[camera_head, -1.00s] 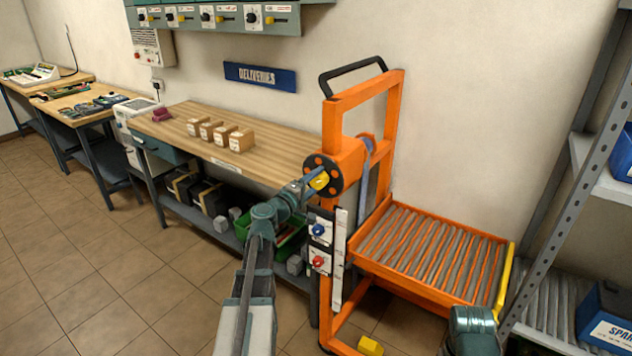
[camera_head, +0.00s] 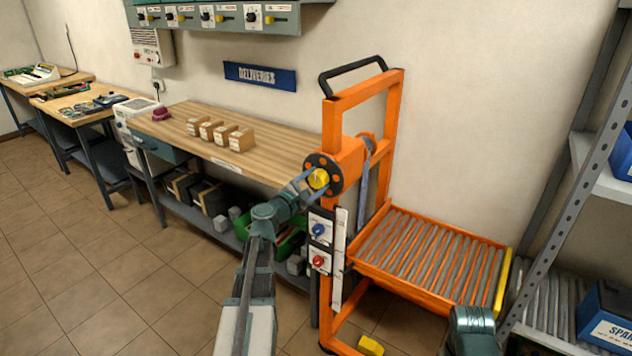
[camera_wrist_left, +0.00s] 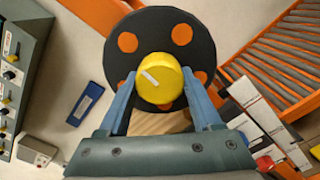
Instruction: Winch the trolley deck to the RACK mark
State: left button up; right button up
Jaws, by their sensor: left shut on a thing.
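The orange trolley (camera_head: 361,92) stands against the wall with its roller deck (camera_head: 354,266) low on the right of the mast. A black winch wheel with orange spots (camera_head: 336,163) and a yellow hub knob (camera_head: 319,178) faces my left arm. My left gripper (camera_head: 308,184) is shut on the yellow knob. In the left wrist view, its blue fingers (camera_wrist_left: 158,100) lie on either side of the knob (camera_wrist_left: 160,78), which bears a white line. A pale scale strip (camera_head: 339,250) runs down the mast; its marks are too small to read. My right gripper is out of view.
A wooden bench (camera_head: 265,168) with several small blocks stands left of the trolley. A panel with a blue and a red knob (camera_head: 320,242) is below the winch. A yellow block (camera_head: 370,346) is by the trolley's foot. A grey rack with rollers (camera_head: 548,305) stands right of the deck.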

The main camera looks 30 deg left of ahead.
pick_arm(q)
jog(key=n, duration=0.6)
jog(key=shift+d+f, duration=0.1)
jog(key=n, duration=0.5)
jog(key=shift+d+n, duration=0.1)
jog(key=shift+n, duration=0.3)
jog(key=shift+s, duration=0.1)
jog(key=o, duration=1.4)
jog(key=s, duration=0.9)
jog(key=s+a, duration=0.1)
jog(key=s, duration=0.3)
jog(key=shift+s, duration=0.35)
